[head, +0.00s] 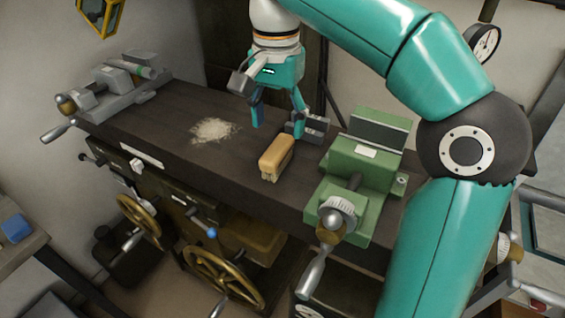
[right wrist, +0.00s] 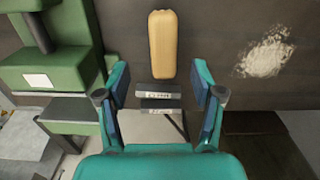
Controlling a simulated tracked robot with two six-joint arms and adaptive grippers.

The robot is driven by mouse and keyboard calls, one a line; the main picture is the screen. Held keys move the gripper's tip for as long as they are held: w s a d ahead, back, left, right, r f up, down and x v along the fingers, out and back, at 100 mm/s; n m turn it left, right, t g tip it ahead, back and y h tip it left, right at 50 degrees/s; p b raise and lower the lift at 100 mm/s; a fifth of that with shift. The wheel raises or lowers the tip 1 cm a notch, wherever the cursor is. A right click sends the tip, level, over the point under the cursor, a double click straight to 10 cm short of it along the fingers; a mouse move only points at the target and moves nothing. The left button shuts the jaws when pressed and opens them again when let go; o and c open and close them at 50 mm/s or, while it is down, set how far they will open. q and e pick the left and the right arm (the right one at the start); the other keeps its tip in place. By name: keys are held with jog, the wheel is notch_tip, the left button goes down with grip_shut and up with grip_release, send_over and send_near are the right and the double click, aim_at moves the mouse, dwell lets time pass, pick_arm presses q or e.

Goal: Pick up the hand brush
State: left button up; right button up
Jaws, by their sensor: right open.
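The hand brush (head: 276,153), with a tan wooden back and pale bristles below, lies on the dark bench top (head: 180,118) left of the green vise. My right gripper (head: 278,114) is open and empty, pointing down above the bench, behind the brush in the head view. In the right wrist view the brush (right wrist: 162,45) lies ahead of the open fingers (right wrist: 162,85), roughly lined up with the gap between them and apart from them. My left gripper is in neither view.
The green vise (head: 365,160) stands close right of the brush. Small grey blocks (head: 312,127) sit beside the right gripper's finger. A pale pile of dust (head: 213,130) lies left of the brush. A grey vise (head: 110,90) stands at the bench's left end.

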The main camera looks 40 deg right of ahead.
aim_at(278, 147)
jog(key=shift+w+a+f, duration=0.1)
jog(key=shift+w+f, duration=0.05)
jog(key=shift+f, duration=1.15)
jog(key=f, duration=0.4)
jog(key=shift+d+f, duration=0.2)
jog(key=shift+f, duration=0.05)
jog(key=shift+w, duration=0.1)
grip_shut()
